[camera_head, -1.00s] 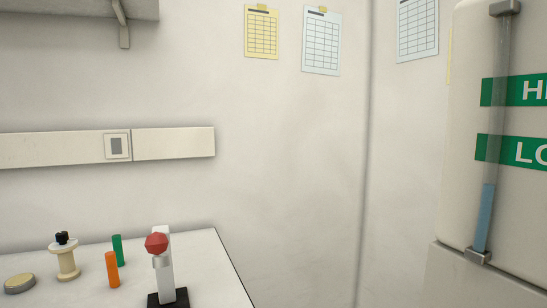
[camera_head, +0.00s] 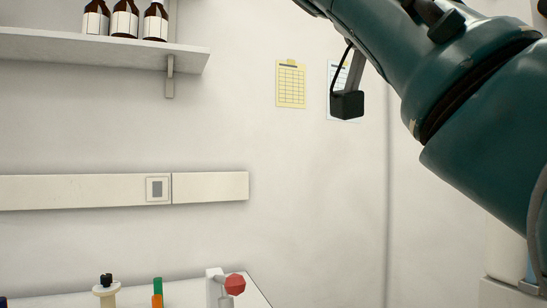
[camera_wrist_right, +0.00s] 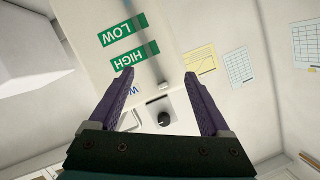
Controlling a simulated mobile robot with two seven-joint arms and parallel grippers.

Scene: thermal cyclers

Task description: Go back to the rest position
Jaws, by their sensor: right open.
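My right gripper (camera_wrist_right: 158,100) is open and empty in the right wrist view, its two purple fingers spread apart. Beyond it stands a pale tank (camera_wrist_right: 95,30) with green HIGH and LOW labels and a dark round knob (camera_wrist_right: 164,119); the picture is turned over. In the head view my right arm (camera_head: 420,80) is raised across the upper right, and its gripper is out of frame. My left gripper does not show in either view.
The bench (camera_head: 258,299) at the lower left carries a red-knobbed stand (camera_head: 235,285), a green tube (camera_head: 157,286), an orange tube (camera_head: 157,301) and a cream spool-shaped item (camera_head: 106,292). A wall shelf (camera_head: 120,50) holds brown bottles (camera_head: 125,19).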

